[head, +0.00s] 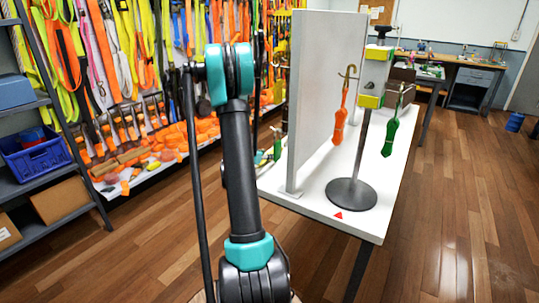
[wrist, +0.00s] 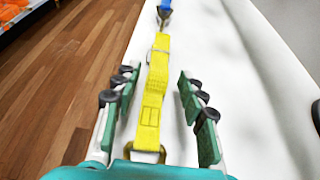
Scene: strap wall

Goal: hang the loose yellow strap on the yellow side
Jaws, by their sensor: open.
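The yellow strap (wrist: 152,90) lies lengthwise on the white table in the wrist view, with a metal ring (wrist: 146,152) at its near end. A metal fitting and a blue piece (wrist: 165,5) show at its far end. My gripper (wrist: 156,78) is open, its green-padded fingers on either side of the strap and apart from it. In the head view a stand (head: 352,193) carries a block with yellow parts (head: 370,101). An orange strap (head: 339,128) hangs on its left hook and a green strap (head: 390,134) on its right hook. Which side is yellow I cannot tell.
A tall white panel (head: 326,90) stands on the table (head: 345,222) left of the stand. A red triangle (head: 338,215) marks the tabletop. Shelves with a blue crate (head: 38,155) and a wall of straps are at left. The floor at right is clear.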

